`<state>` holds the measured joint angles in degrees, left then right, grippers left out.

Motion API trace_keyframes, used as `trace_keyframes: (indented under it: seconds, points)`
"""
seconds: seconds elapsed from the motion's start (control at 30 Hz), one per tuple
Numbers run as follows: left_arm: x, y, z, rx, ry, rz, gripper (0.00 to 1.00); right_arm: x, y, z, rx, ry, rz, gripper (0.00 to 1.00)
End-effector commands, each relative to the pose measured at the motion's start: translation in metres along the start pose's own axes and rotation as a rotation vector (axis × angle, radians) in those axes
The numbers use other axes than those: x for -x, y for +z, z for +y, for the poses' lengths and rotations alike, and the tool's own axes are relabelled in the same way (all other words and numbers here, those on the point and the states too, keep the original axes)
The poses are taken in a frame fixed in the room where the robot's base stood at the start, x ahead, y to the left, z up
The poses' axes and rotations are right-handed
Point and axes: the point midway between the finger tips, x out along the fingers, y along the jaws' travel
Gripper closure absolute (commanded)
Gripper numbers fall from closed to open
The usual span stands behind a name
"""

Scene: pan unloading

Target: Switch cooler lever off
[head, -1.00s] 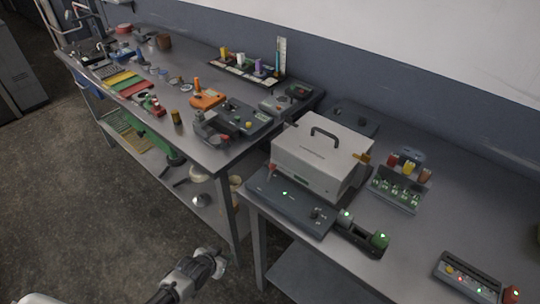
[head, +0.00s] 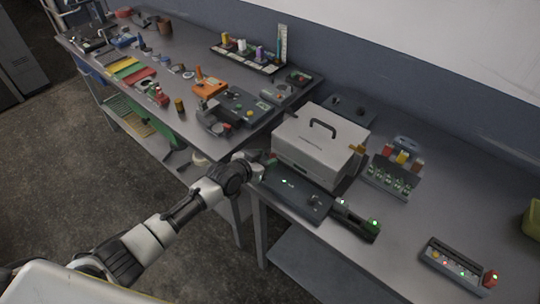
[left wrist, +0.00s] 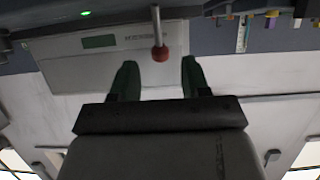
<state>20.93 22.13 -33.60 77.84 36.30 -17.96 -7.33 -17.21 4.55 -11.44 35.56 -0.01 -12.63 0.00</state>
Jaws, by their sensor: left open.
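The cooler is a pale grey box (head: 312,146) with a dark top handle, standing on the right table behind a dark control panel (head: 300,198) with a green light. In the left wrist view the lever (left wrist: 159,50) shows as a thin rod with a red tip, in front of the pale box face (left wrist: 105,50) with its small green display. My left gripper (head: 266,162) is at the panel's left end, by the cooler's left front corner. Its two dark green fingers (left wrist: 158,76) are apart, with the red tip in line with the gap between them. Contact cannot be told. My right gripper is not seen.
A rack with green-lit parts (head: 391,178) stands right of the cooler. A light-studded block (head: 453,262) lies farther right. The left table (head: 200,140) carries many small items, with its near corner close to my left wrist. Bare tabletop lies at the right.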

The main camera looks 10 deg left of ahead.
Motion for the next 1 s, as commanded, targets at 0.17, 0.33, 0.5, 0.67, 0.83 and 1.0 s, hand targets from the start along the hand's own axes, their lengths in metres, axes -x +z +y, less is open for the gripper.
trace_keyframes:
  seconds: [0.17,0.33,0.5,0.67,0.83,1.0]
  points:
    - [-0.021,0.000,0.000,0.001,0.000,0.000,0.53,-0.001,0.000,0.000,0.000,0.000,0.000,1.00]
    - [-0.029,0.000,0.000,-0.001,0.000,0.000,0.53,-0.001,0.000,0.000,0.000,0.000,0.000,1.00]
    - [-0.030,0.000,0.000,0.000,0.000,0.000,0.53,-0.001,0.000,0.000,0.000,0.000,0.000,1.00]
    - [-0.030,0.000,0.000,0.000,0.000,0.000,0.61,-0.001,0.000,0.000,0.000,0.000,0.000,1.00]
    - [-0.030,0.000,0.000,0.000,-0.001,0.000,0.87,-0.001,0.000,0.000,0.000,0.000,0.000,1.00]
    - [-0.030,0.001,0.000,0.000,-0.001,0.001,1.00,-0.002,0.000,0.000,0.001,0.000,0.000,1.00]
